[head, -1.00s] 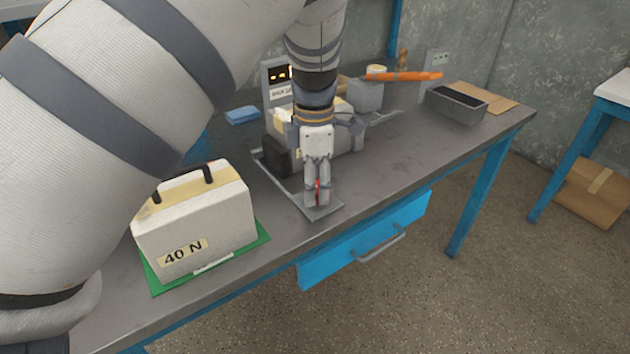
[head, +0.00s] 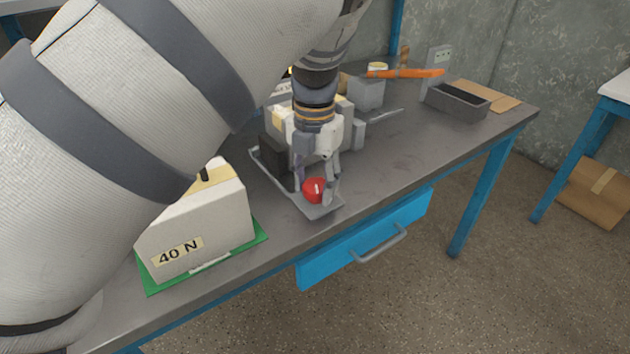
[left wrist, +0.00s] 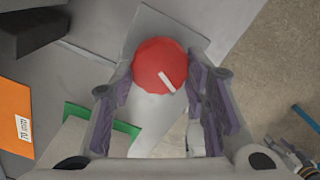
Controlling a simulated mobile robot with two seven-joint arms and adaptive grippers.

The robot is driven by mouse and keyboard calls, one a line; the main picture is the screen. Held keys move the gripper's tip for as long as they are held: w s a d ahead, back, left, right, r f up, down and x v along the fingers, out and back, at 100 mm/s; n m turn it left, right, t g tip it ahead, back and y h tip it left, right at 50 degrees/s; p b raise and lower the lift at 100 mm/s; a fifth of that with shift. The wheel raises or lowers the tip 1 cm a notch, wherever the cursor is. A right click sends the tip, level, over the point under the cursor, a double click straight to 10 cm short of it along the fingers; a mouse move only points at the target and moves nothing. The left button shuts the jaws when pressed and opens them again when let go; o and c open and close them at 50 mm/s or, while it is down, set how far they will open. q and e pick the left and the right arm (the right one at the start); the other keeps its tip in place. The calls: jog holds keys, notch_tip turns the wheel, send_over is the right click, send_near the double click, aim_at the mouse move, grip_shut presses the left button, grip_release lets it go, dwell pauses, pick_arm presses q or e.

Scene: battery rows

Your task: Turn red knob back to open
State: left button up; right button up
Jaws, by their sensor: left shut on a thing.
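The red knob (head: 313,190) stands on the grey metal plate (head: 322,211) near the front edge of the bench. In the left wrist view the knob (left wrist: 160,64) shows its top with a white pointer line, slanting toward the lower right. My left gripper (head: 315,187) reaches down from above with its fingers on either side of the knob. In the left wrist view its fingers (left wrist: 160,85) flank the knob and are shut on it.
A white case marked 40 N (head: 195,228) stands on a green mat (head: 155,287) to the left. Behind the knob are a dark block (head: 275,158) and pale machine parts. A grey tray (head: 458,105) and orange-handled tool (head: 405,73) lie farther back. The bench's right front is clear.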

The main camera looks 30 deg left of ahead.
aim_at(316, 187)
pick_arm(q)
jog(key=shift+d+f+n, duration=0.15)
jog(key=shift+n, duration=1.95)
jog(key=o, duration=1.2)
notch_tip(316, 187, up, 12)
jog(key=shift+r, duration=0.1)
